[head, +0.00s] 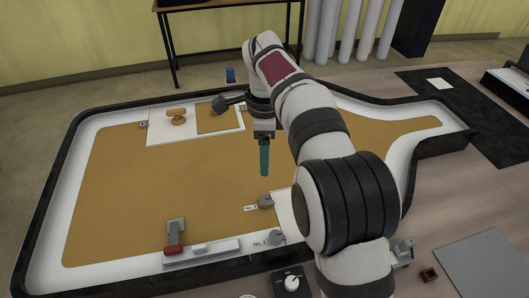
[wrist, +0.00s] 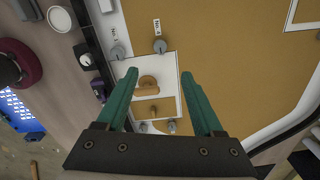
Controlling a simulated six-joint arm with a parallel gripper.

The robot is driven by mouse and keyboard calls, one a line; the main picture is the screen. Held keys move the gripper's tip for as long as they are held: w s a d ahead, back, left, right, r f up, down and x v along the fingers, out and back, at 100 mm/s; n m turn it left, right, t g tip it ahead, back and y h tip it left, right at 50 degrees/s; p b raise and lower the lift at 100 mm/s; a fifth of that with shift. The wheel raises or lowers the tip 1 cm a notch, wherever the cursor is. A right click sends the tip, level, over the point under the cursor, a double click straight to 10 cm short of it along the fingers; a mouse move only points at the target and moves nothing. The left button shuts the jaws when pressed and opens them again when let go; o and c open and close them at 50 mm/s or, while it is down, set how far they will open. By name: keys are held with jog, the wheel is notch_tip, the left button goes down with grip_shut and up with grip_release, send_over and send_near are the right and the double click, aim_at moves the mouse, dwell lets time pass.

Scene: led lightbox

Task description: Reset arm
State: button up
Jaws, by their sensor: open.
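My gripper (head: 264,160) hangs pointing down over the tan surface of the lightbox (head: 150,190), near its middle in the head view. In the wrist view its two teal fingers (wrist: 160,88) are spread wide with nothing held between them. Beyond them lies a white panel (wrist: 170,65) with a wooden piece (wrist: 148,86) and a smaller wooden piece (wrist: 153,111). In the head view my arm hides most of the panel on the near right.
Another white panel with a wooden knob (head: 178,117) sits at the back left. A lever with a red end (head: 173,249) and a white strip (head: 212,247) stand at the front. A raised black rim surrounds the lightbox.

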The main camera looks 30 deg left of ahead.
dwell(0.3)
jog(key=s+d+r+n, duration=0.1)
jog(key=d+r, duration=0.1)
jog(key=d, duration=0.5)
jog(key=s+d+r+n, duration=0.1)
jog(key=s+d+r, duration=0.15)
jog(key=d, duration=0.55)
jog(key=s+d+f+n+y, duration=0.1)
jog(key=s+d+n, duration=0.1)
jog(key=s+d, duration=0.9)
jog(key=s+d+f+n, duration=0.2)
jog(key=s+d+f, duration=0.2)
jog(key=s, duration=0.4)
jog(key=shift+s+d+f+y, duration=0.3)
jog(key=shift+d+f+y, duration=0.1)
jog(key=shift+f, duration=0.2)
